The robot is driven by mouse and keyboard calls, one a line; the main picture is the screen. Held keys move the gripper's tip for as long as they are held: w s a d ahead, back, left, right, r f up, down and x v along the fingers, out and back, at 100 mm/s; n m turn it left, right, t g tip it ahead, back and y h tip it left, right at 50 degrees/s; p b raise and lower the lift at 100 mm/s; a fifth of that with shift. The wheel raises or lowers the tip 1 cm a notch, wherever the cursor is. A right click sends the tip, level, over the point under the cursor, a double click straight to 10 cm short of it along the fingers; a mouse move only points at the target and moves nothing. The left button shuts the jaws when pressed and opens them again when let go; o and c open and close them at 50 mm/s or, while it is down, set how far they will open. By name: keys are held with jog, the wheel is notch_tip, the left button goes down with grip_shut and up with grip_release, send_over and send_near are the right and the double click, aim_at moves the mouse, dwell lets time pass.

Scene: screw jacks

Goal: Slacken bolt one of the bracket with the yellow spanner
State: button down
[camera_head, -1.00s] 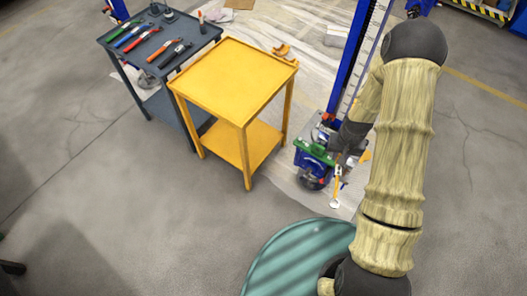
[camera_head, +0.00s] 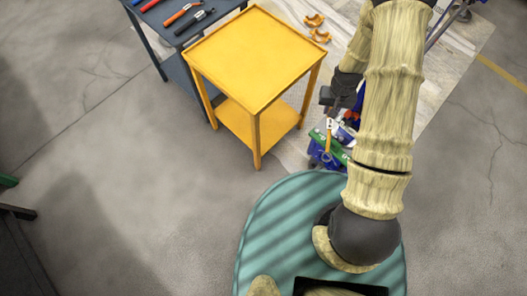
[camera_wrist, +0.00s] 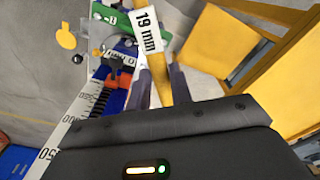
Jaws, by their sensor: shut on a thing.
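The yellow spanner (camera_wrist: 180,82) is held in my gripper (camera_wrist: 160,88), whose dark fingers are shut on its shaft. A white "19 mm" label (camera_wrist: 146,30) is on or in front of the spanner. In the head view the spanner (camera_head: 327,146) hangs below my gripper (camera_head: 330,100), in front of the blue and green jack assembly. The green bracket (camera_wrist: 107,13) shows at the top of the wrist view. The spanner's working end is out of view or hidden there, and I cannot tell whether it touches a bolt. I cannot make out bolt one.
A yellow two-tier table (camera_head: 255,60) stands left of my arm, with a dark tool bench (camera_head: 160,55) behind it holding several spanners. Orange curved pieces (camera_head: 315,20) lie on the floor sheet. A blue column with a white scale (camera_wrist: 85,112) stands near my gripper.

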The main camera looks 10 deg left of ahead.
jog(key=shift+s, duration=0.1)
jog(key=s+a+f+n+b, duration=0.6)
jog(key=a+f+n+b, duration=0.4)
jog(key=n+b, duration=0.3)
jog(key=s+a+f+n+g+b, duration=0.1)
jog(key=s+a+f+n+b, duration=0.5)
jog(key=a+f+n+b, duration=0.4)
jog(key=n+b, duration=0.2)
jog(key=n, duration=0.1)
jog(key=shift+s+a+f+n+b, duration=0.2)
jog(key=shift+s+a+n+b, duration=0.1)
jog(key=shift+a+b, duration=0.05)
jog(key=w+d+f+p, duration=0.2)
jog(key=w+d+p, duration=0.2)
jog(key=w+d, duration=0.5)
jog(key=shift+w+a+f+m+y+p, duration=0.2)
jog(key=shift+w+a+m+p, duration=0.15)
jog(key=shift+w+a+m, duration=0.55)
jog(key=shift+w+a+f+m+y+p, duration=0.1)
jog(key=shift+w+a+m+y+p, duration=0.2)
jog(key=shift+w+a+m, duration=0.5)
jog(key=shift+d+r, duration=0.1)
